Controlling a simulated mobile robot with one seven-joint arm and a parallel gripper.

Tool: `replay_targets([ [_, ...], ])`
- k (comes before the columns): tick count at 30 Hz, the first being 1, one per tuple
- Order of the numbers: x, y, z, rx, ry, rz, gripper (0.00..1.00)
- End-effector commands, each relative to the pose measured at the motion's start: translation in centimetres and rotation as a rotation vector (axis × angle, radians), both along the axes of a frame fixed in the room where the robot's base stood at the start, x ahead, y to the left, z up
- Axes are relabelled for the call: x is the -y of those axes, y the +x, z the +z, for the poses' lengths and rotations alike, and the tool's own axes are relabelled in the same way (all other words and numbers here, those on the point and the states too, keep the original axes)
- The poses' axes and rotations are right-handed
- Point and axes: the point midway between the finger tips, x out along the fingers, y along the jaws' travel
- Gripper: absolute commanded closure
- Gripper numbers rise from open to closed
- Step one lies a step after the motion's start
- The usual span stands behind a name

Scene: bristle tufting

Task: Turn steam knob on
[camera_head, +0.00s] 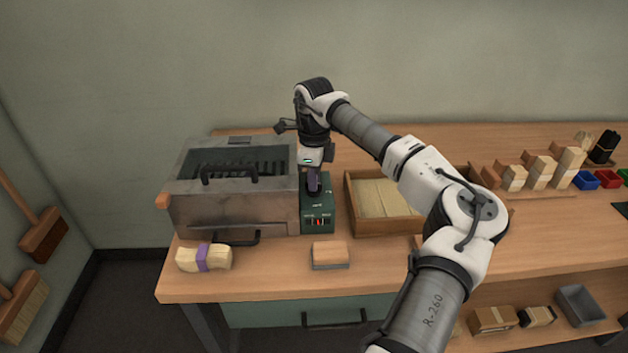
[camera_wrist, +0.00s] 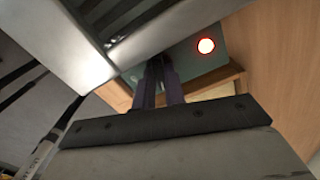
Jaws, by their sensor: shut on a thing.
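The steamer is a grey metal box (camera_head: 232,205) with black handles and an open top, on the left of the bench. A green control box (camera_head: 318,222) joins its right side, with small switches and a red mark on its front. My gripper (camera_head: 315,190) points down over the top of this control box, its fingers closed together there. In the wrist view, the fingers (camera_wrist: 162,85) reach to the green panel (camera_wrist: 193,60) beside a glowing red light (camera_wrist: 206,46). The knob itself is hidden by the fingers.
A wooden tray (camera_head: 350,205) of pale material stands close right of the control box. A bristle bundle with a purple band (camera_head: 203,257) and a wooden block brush (camera_head: 330,254) lie at the front edge. Brushes and coloured bins (camera_head: 582,179) stand far right.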

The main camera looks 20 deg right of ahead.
Motion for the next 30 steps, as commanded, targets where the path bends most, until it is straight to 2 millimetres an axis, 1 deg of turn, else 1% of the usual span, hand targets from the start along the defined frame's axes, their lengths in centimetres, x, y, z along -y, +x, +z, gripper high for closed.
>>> replay_targets([
  [6,-0.04,0.09,0.10,0.004,0.000,0.155,1.00],
  [12,-0.07,0.10,0.15,0.005,0.001,0.250,1.00],
  [18,-0.08,0.10,0.15,0.005,0.002,0.298,1.00],
  [30,-0.11,0.11,0.15,0.005,0.002,0.312,1.00],
])
